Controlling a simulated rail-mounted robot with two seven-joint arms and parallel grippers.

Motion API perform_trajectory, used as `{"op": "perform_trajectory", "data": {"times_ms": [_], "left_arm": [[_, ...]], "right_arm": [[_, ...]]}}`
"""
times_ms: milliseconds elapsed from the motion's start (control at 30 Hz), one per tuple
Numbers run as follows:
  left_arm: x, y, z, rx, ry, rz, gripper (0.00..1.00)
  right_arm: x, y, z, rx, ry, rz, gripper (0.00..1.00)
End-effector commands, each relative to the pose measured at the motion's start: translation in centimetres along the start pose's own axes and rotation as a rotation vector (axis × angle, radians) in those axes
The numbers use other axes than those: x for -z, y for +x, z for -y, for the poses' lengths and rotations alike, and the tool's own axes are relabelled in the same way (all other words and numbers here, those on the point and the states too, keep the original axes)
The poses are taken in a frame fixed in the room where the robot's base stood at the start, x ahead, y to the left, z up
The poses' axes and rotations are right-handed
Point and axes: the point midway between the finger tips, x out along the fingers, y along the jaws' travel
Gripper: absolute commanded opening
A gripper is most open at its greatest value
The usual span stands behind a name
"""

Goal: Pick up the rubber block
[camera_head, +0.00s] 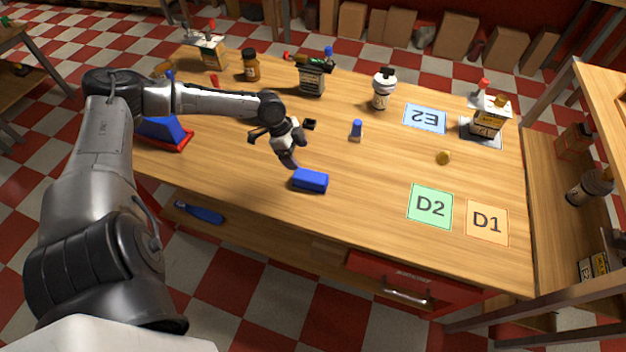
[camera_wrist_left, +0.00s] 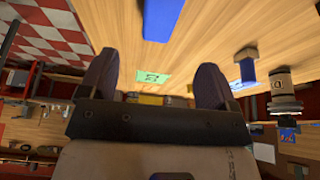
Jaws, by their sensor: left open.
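The blue block (camera_head: 310,180), which looks like the rubber block, lies flat on the wooden table (camera_head: 375,200) near its front edge. It also seems to be the blue shape (camera_wrist_left: 162,18) cut off at the top of the left wrist view. My left gripper (camera_head: 287,145) is open and empty, above the table and just behind and left of the block, apart from it. Its two dark fingers (camera_wrist_left: 155,65) are spread in the left wrist view. My right gripper is not in view.
A small blue upright item (camera_head: 356,130) stands behind the block, with a white bottle (camera_head: 381,92) farther back. A blue-and-red wedge (camera_head: 165,132) sits at left. The table right of the block is clear.

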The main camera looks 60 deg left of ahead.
Motion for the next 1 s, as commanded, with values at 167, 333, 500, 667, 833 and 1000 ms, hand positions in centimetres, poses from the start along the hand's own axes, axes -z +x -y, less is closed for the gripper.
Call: {"op": "perform_trajectory", "data": {"times_ms": [167, 333, 500, 667, 833, 1000], "left_arm": [[0.0, 3.6, -0.1, -0.003, 0.001, -0.004, 0.83], [0.0, 6.0, 0.0, -0.001, 0.000, -0.002, 0.83], [0.0, 7.2, -0.1, -0.001, 0.002, 0.001, 0.83], [0.0, 7.6, -0.1, -0.002, 0.001, 0.001, 0.83], [-0.2, 8.8, 0.0, -0.003, 0.000, 0.001, 0.83], [-0.5, 11.1, 0.1, -0.002, 0.000, 0.000, 0.83]], "right_arm": [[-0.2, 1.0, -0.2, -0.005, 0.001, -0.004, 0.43], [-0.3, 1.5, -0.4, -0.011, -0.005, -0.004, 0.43], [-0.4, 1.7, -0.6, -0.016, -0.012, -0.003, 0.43], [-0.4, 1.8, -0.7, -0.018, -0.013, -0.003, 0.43], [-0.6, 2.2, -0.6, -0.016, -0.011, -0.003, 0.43], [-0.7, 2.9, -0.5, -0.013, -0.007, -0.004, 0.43]]}}
